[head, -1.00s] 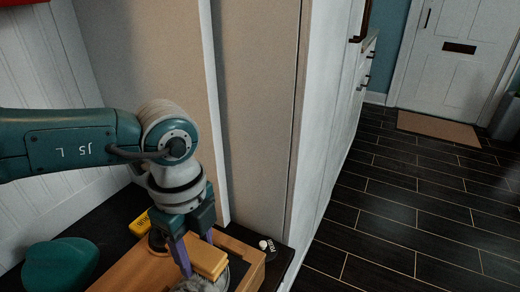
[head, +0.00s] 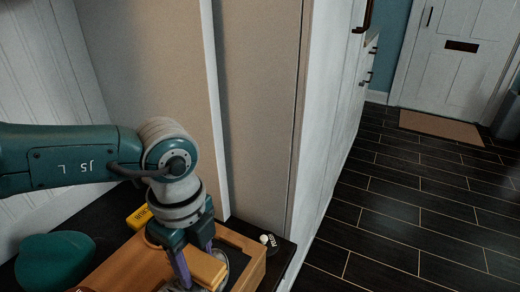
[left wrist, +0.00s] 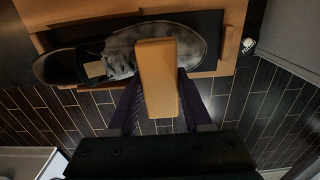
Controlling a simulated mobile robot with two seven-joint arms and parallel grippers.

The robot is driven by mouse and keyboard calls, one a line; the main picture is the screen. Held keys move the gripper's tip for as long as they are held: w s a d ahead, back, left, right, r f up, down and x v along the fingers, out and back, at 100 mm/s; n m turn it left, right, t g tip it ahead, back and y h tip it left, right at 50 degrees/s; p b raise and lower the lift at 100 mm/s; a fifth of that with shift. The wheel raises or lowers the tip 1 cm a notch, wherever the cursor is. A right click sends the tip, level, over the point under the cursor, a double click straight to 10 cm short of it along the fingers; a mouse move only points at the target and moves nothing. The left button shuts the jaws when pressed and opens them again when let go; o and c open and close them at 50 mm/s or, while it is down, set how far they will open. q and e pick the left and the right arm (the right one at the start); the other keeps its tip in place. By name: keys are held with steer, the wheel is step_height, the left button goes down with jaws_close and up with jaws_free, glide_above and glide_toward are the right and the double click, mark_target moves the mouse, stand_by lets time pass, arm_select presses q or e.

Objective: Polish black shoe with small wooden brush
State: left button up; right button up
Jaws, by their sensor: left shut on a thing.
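My left gripper (head: 192,272) is shut on the small wooden brush (head: 208,268), near the bottom edge of the head view. In the left wrist view the brush (left wrist: 157,78) sits between the dark fingers, its light wooden back facing the camera. The shoe (left wrist: 122,48) lies beneath it, dark at the rim with a grey, dusty-looking upper. The brush overlaps the shoe's middle-to-front part in that view. I cannot tell whether the bristles touch it. In the head view the shoe is mostly cut off and hidden by the gripper. My right gripper is not in view.
The shoe rests over a wooden box (head: 255,256) on a dark bench top. A yellow item (head: 139,217), a green rounded object (head: 53,262) and a small round tin (head: 271,241) stand nearby. A tall cabinet panel rises close behind. Open tiled floor lies right.

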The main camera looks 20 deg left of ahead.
arm_select(q)
steer(key=shift+r+p, duration=0.45)
steer(key=shift+r, duration=0.05)
steer(key=shift+w, duration=0.1)
steer(key=shift+w+d+f+b, duration=0.1)
steer(key=shift+w+b, duration=0.2)
steer(key=shift+b, duration=0.1)
steer(key=shift+w, duration=0.15)
steer(key=shift+f+b, duration=0.6)
stand_by(0.8)
steer(key=shift+w+a, duration=0.1)
steer(key=shift+a, duration=1.75)
